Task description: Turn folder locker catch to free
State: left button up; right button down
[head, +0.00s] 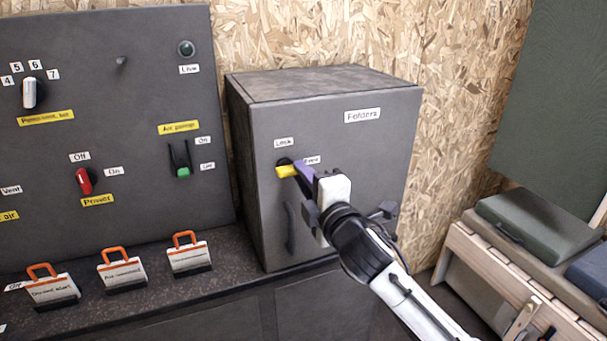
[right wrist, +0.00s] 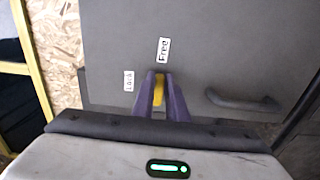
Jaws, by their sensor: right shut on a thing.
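The grey folder locker (head: 390,150) stands against the wall with its door shut. Its small yellow catch (head: 287,171) sits on a dark round base below the "Lock" label (head: 283,142) and left of the "Free" label (head: 311,160). The catch lies roughly level; in the right wrist view the yellow catch (right wrist: 159,88) lines up towards "Free" (right wrist: 163,50), not "Lock" (right wrist: 129,81). My right gripper (head: 298,172) is shut on it, with purple fingers on either side, partly hiding it. My left gripper is not in view.
A vertical door handle (head: 291,228) is below the catch. Left stands a switch panel (head: 120,90) with a red switch, a green-tipped switch and a white knob. Several orange-handled tags (head: 122,270) stand on the dark counter. A wooden bench with cushions (head: 525,225) is at right.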

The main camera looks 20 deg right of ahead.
jog(key=shift+a, duration=0.1)
jog(key=c, duration=1.8)
grip_release()
jog(key=shift+o, duration=0.2)
jog(key=shift+s, duration=0.1)
jog(key=s+b, duration=0.1)
jog(key=s, duration=0.9)
jog(key=shift+d, duration=0.2)
jog(key=s+a+f+m+g+y, duration=0.1)
jog(key=s+f+m+g, duration=0.25)
jog(key=f, duration=0.95)
jog(key=s+a+f+m+g, duration=0.15)
jog(key=s+f+m, duration=0.35)
jog(key=f, duration=0.7)
jog(key=s+a+f+m+g, duration=0.1)
jog(key=s+f+m+g, duration=0.3)
jog(key=s+f, duration=1.2)
jog(key=m, duration=0.4)
jog(key=shift+a+f+g+y, duration=0.2)
jog(key=shift+a+g+y, duration=0.1)
jog(key=shift+a+y, duration=0.1)
